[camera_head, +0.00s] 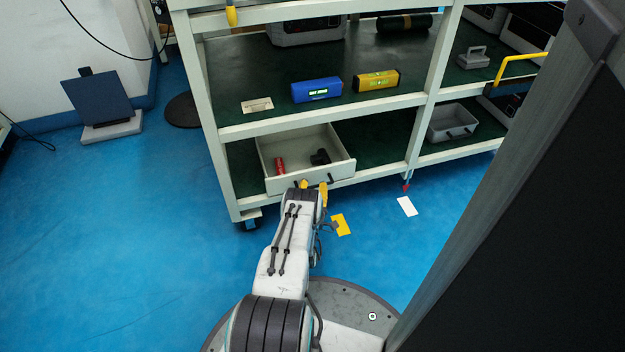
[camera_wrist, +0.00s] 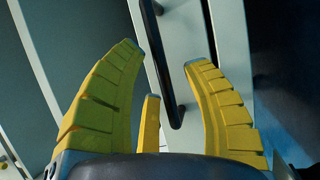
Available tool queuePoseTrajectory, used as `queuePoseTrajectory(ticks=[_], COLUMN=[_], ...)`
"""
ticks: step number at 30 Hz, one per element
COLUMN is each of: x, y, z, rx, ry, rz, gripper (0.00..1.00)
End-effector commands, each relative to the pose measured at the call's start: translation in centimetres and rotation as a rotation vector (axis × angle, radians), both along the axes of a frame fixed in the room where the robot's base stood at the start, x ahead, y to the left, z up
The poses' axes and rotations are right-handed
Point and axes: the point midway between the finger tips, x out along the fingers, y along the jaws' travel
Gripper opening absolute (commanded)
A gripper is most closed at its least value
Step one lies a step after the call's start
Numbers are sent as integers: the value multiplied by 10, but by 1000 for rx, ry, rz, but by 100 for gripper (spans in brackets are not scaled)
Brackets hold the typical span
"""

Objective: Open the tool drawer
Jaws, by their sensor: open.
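The pale drawer (camera_head: 308,179) is in the lower left bay of the rack. Its inside shows from above, with a red cylinder (camera_head: 280,164) and a dark object (camera_head: 320,157) in it. I cannot tell exactly how far it is drawn out. My gripper (camera_head: 312,186) is at the drawer's front, and its yellow fingers are spread in the wrist view (camera_wrist: 165,55). The dark bar handle (camera_wrist: 164,70) on the pale front runs between the open fingers, which are not closed on it. Contact with the handle cannot be told.
The shelf above holds a blue device (camera_head: 316,90), a yellow device (camera_head: 376,80) and a small card (camera_head: 257,105). A grey bin (camera_head: 452,122) sits in the right bay. Yellow (camera_head: 341,225) and white (camera_head: 407,206) cards lie on the floor. Blue floor is clear at left.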

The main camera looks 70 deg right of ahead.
Motion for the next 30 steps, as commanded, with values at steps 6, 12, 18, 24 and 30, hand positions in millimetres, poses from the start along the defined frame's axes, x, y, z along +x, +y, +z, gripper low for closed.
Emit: queuePoseTrajectory(ticks=[6, 12, 18, 24, 30], x=[-2, -2, -2, -2, -2], y=[1, 1, 1, 1, 1], z=[1, 2, 1, 1, 1], rx=[-1, 0, 0, 0, 1], ry=[-1, -1, 0, 0, 0], rz=[-3, -4, -3, -3, -3], gripper=[45, 45, 37, 19, 1])
